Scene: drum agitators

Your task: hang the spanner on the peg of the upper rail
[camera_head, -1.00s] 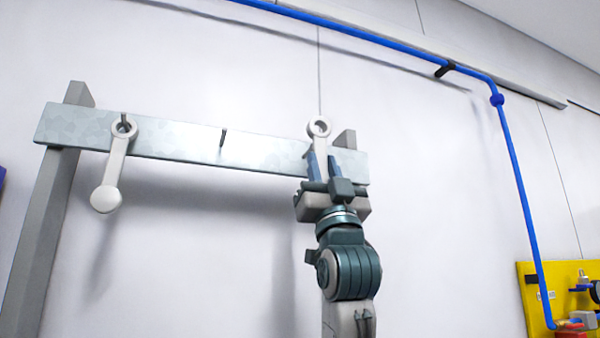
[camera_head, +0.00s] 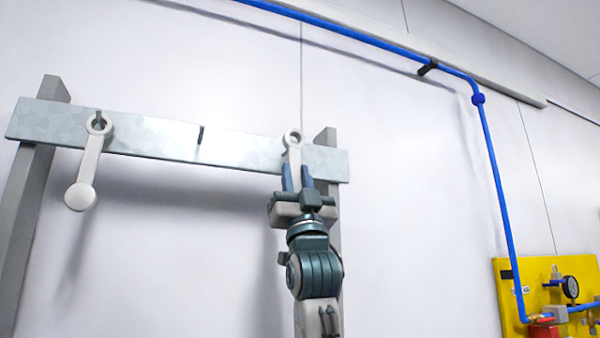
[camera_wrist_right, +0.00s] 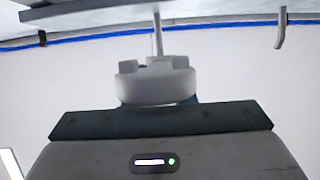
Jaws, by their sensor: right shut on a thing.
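The upper rail (camera_head: 160,140) is a pale metal bar across two posts. My right gripper (camera_head: 291,178) is shut on a pale spanner (camera_head: 294,158) in front of the rail's right part. The spanner is upright, its ring end up, overlapping the rail's top edge. I cannot tell whether a peg is inside that ring. A dark bare peg (camera_head: 200,134) stands at the rail's middle. A second pale spanner (camera_head: 85,165) hangs by its ring from a peg (camera_head: 99,118) at the left. In the right wrist view the gripper's front is at the bottom. My left gripper is not in view.
Grey posts (camera_head: 25,200) carry the rail. A blue pipe (camera_head: 505,190) runs along the wall and down on the right, to a yellow panel (camera_head: 508,290) with a gauge (camera_head: 571,288). The space between the hanging spanner and my right arm is clear.

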